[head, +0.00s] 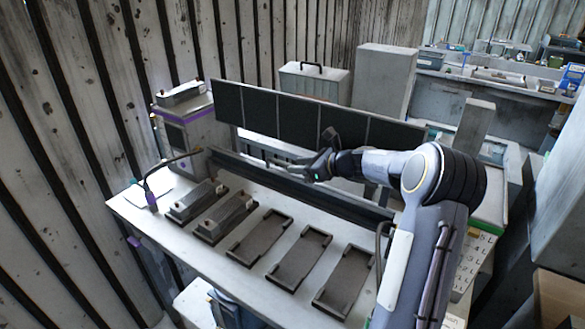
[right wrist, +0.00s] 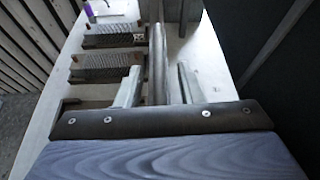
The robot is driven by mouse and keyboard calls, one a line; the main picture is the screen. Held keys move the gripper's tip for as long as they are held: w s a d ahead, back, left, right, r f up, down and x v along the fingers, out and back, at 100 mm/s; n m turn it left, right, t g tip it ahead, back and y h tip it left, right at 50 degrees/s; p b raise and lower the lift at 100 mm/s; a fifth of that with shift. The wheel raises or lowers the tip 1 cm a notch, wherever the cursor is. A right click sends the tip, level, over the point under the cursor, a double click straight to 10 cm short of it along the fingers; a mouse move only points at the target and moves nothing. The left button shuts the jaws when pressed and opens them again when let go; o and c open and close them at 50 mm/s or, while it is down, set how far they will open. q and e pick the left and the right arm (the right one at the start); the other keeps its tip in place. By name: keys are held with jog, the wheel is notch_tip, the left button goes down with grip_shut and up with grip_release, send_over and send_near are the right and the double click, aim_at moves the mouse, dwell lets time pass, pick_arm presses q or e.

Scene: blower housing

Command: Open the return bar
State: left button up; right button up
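A long dark bar (head: 300,185), which looks like the return bar, runs along the bench behind the row of trays, below the dark upright panels. In the right wrist view the bar (right wrist: 157,65) runs away from me between my two fingers. My right gripper (head: 275,163) is over the far-left part of the bar, its fingers spread apart and nothing held. In the right wrist view the right gripper's fingers (right wrist: 158,82) stand on either side of the bar; I cannot tell whether they touch it. My left gripper is not in view.
Several dark trays (head: 295,259) line the white bench (head: 190,238); the two leftmost hold grey blocks (head: 226,214). A thin bent arm on a purple base (head: 151,196) stands at the left end. Dark panels (head: 300,116) rise close behind the gripper.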

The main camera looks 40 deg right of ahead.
jog(key=v, duration=0.4)
jog(key=shift+s+d+b, duration=0.1)
jog(key=shift+s+b, duration=0.1)
jog(key=shift+b, duration=0.15)
jog(key=s+a+r+n+g+y, duration=0.1)
jog(key=s+a+r+n+g, duration=0.15)
jog(key=s+a+n, duration=0.7)
jog(key=s+a+r+n+g, duration=0.25)
jog(key=s+a+n, duration=0.45)
jog(key=a, duration=0.5)
jog(key=s+a+f+n+g+h, duration=0.1)
jog(key=s+a+f+n, duration=0.2)
jog(key=s+n, duration=0.3)
jog(key=s+a+f+n+g+h, duration=0.1)
jog(key=s+f+n, duration=0.4)
jog(key=s, duration=0.5)
jog(key=shift+a+f+n, duration=0.2)
jog(key=shift+a+n, duration=0.65)
jog(key=shift+n, duration=0.1)
